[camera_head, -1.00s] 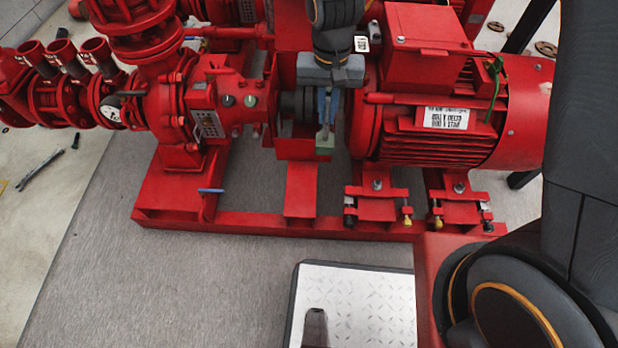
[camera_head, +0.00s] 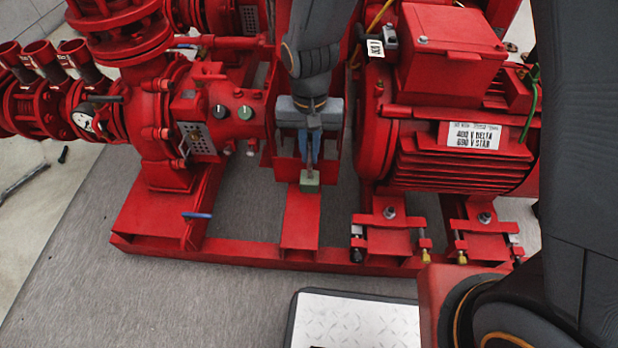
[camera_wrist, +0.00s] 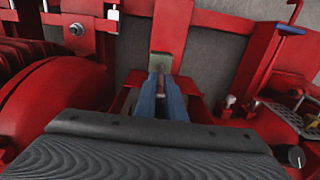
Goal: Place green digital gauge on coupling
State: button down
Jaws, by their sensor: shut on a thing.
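The green digital gauge (camera_head: 311,181) shows as a small green block at the tips of my gripper (camera_head: 311,163). My gripper points down, with its blue fingers shut on the gauge. In the wrist view the gauge (camera_wrist: 160,57) sticks out past the fingertips (camera_wrist: 160,77). The gauge appears in front of the red crosspiece between the pump and the motor; its height above that piece is unclear. The coupling lies in the gap between pump and motor and is hidden behind my gripper and wrist.
The red pump (camera_head: 165,125) stands left of my gripper, with a small panel and knobs on its right side. The red motor (camera_head: 450,130) stands close on the right. The red base frame (camera_head: 215,253) runs along the front. A blue-handled lever (camera_head: 197,215) sticks out at left.

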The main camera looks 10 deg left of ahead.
aim_at(310, 140)
jog(key=shift+f+b, duration=1.35)
jog(key=shift+f, duration=2.15)
jog(key=c, duration=1.8)
grip_release()
jog(key=shift+c, duration=0.2)
notch_tip(310, 140, up, 12)
jog(key=p, duration=0.5)
jog(key=shift+r+p, duration=0.2)
jog(key=shift+p, duration=0.1)
jog(key=s+d+r+n, duration=0.2)
jog(key=s+r, duration=0.5)
jog(key=s, duration=0.1)
jog(key=s+d+r+n+y, duration=0.1)
jog(key=s+d+r+n, duration=0.2)
jog(key=s+r, duration=0.5)
jog(key=shift+s+n, duration=0.3)
jog(key=shift+s, duration=0.1)
